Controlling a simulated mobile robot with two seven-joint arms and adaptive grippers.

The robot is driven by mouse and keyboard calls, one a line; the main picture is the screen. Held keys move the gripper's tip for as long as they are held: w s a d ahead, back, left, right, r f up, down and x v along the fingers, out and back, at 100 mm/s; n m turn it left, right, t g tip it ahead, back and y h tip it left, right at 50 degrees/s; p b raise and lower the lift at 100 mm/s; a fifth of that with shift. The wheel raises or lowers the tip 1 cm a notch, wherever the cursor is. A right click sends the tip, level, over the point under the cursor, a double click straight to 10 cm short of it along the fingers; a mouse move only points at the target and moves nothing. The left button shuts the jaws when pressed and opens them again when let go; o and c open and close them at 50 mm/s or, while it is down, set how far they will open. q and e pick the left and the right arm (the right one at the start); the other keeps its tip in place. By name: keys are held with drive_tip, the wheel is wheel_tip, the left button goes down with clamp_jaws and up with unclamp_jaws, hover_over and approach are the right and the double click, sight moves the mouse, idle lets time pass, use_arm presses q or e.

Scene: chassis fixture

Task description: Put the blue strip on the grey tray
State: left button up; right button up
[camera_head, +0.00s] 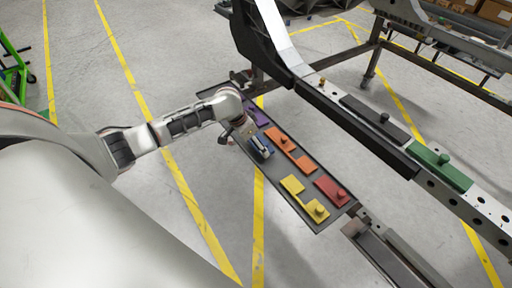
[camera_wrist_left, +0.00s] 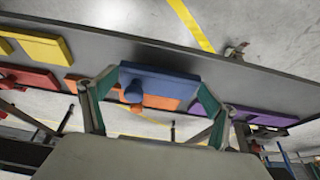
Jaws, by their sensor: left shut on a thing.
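The blue strip (camera_wrist_left: 172,85) with its round knob lies between my left gripper's two fingers in the left wrist view. My left gripper (camera_head: 258,146) is shut on it. In the head view my left arm reaches in from the left to the grey tray (camera_head: 286,168), and the blue strip (camera_head: 262,150) shows at the tray's left side. The strip appears over or on the tray; I cannot tell whether it touches the surface. My right gripper is not in view.
Orange (camera_head: 279,139), red (camera_head: 326,188), yellow (camera_head: 291,185) and purple (camera_head: 259,117) strips lie on the tray. A chassis rail beside it bears a black strip (camera_head: 368,117) and a green strip (camera_head: 446,171). Open floor with yellow lines lies left of the tray.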

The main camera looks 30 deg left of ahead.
use_arm(q)
wheel_tip(320, 180, down, 2)
drive_tip(key=shift+s+f, duration=0.1)
drive_tip(key=shift+f, duration=0.2)
drive_tip(key=shift+r, duration=0.25)
drive_tip(key=shift+f, duration=0.3)
drive_tip(key=o, duration=1.4)
drive_tip(key=shift+c, duration=0.2)
